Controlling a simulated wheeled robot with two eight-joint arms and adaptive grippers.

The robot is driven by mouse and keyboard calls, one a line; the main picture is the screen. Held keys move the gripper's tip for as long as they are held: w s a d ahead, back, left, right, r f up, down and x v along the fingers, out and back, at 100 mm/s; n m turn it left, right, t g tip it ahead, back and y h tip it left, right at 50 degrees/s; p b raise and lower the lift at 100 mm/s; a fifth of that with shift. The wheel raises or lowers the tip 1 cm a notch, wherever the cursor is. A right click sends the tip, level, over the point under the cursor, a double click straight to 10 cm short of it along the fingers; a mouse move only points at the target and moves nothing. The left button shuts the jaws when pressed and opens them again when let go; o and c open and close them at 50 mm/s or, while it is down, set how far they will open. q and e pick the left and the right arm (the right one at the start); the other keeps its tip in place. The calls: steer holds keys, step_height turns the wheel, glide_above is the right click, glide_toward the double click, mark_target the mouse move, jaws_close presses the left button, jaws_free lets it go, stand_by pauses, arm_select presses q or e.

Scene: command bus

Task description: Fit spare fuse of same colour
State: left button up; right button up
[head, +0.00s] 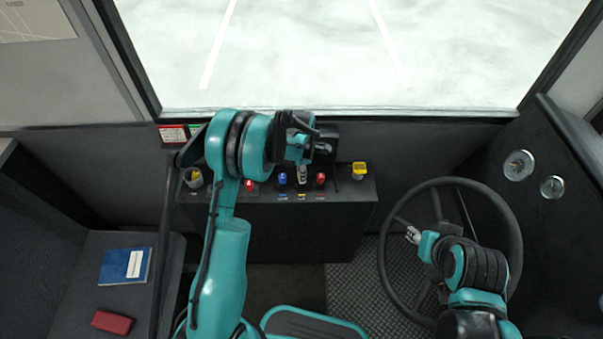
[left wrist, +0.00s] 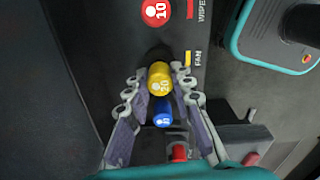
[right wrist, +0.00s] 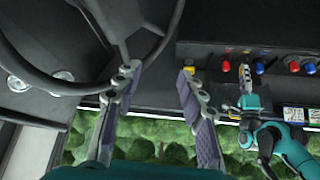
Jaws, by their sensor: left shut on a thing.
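My left gripper (left wrist: 163,82) is shut on a yellow fuse (left wrist: 160,78) marked 20, above the console and close to the yellow-marked FAN label (left wrist: 195,58). In the head view the left gripper (head: 301,173) is over the middle of the fuse row. I cannot tell whether the held fuse touches its socket. A blue fuse (left wrist: 163,112) and a red fuse (left wrist: 155,12) marked 10 flank it; in the head view a blue fuse (head: 282,180) and red fuses (head: 249,185) (head: 321,180) show. My right gripper (right wrist: 158,70) is open and empty near the steering wheel.
A small cup (head: 193,178) stands at the console's left end and a yellow-topped item (head: 359,170) at its right. The steering wheel (head: 388,258) is at right. A blue book (head: 125,266) and red case (head: 112,322) lie at left.

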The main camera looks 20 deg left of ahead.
arm_select(q)
steer(key=shift+f+b, duration=0.65)
steer(key=shift+f, duration=0.25)
steer(key=o, duration=0.9)
steer(key=shift+o, duration=0.2)
steer(key=shift+r, duration=0.15)
step_height(320, 180, up, 12)
steer(key=shift+f, duration=0.1)
